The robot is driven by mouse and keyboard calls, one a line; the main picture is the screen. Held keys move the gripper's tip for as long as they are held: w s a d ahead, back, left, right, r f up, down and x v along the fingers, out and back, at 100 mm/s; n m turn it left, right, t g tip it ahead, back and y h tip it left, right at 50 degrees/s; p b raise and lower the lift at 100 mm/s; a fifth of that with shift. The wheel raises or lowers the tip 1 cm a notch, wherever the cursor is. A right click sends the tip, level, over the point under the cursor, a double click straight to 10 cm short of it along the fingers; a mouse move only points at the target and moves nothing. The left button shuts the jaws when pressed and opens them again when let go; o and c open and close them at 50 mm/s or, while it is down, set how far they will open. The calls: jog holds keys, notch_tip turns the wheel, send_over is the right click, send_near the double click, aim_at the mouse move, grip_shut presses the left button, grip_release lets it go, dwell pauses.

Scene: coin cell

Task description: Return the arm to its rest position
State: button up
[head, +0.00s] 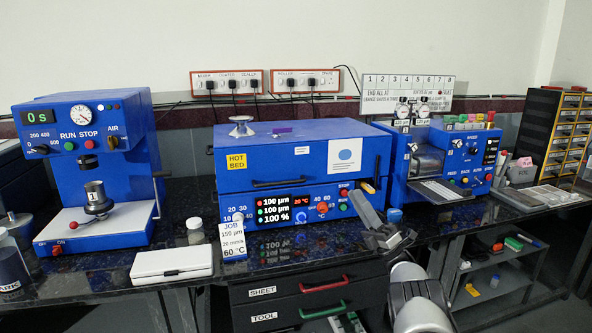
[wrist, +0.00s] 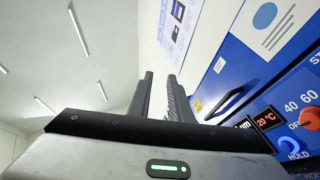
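My gripper (head: 381,214) is raised in front of the right end of the blue hot bed machine (head: 300,160), above the bench's front edge in the head view. In the wrist view my gripper (wrist: 161,78) shows its two dark fingers apart with a clear gap, and nothing is between them. The fingers point upward past the machine's front toward the wall and ceiling. My arm (head: 415,300) rises from the bottom of the head view.
A blue press (head: 95,150) stands left and a blue roller machine (head: 450,155) right on the dark bench. A white case (head: 172,263), a small jar (head: 195,231) and a job card (head: 232,241) are near the front edge. Drawers (head: 290,300) sit below.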

jog(key=w+d+r+m+t+h, duration=0.2)
jog(key=w+r+m+t+h, duration=0.1)
jog(key=r+m+h, duration=0.5)
jog(key=w+d+r+m+t+h, duration=0.2)
jog(key=w+r+m+t+h, duration=0.15)
jog(key=r+m+h, duration=0.4)
jog(key=w+d+r+m+t+h, duration=0.2)
jog(key=d+r+m+t+h, duration=0.1)
jog(key=r+m+h, duration=0.5)
jog(key=s+m+g+h, duration=0.4)
jog(key=s+m+g, duration=0.1)
jog(key=s+m, duration=0.35)
jog(key=s+a+f+m+g+y, duration=0.15)
jog(key=s+a+f+g, duration=0.4)
jog(key=s, duration=1.05)
jog(key=s+a+f+m+g, duration=0.25)
jog(key=s+f, duration=0.65)
jog(key=s, duration=0.6)
jog(key=s+a+f+m+g+y, duration=0.1)
jog(key=s+a+f+m+g, duration=0.2)
jog(key=s+f, duration=0.85)
jog(key=s+r+p, duration=0.2)
jog(key=r+p, duration=0.9)
jog(key=r, duration=0.3)
jog(key=s+r+g+p, duration=0.1)
jog(key=s+r+p, duration=0.1)
jog(key=r+p, duration=1)
notch_tip(320, 180, up, 2)
jog(key=shift+r+n, duration=0.1)
jog(key=shift+n, duration=0.3)
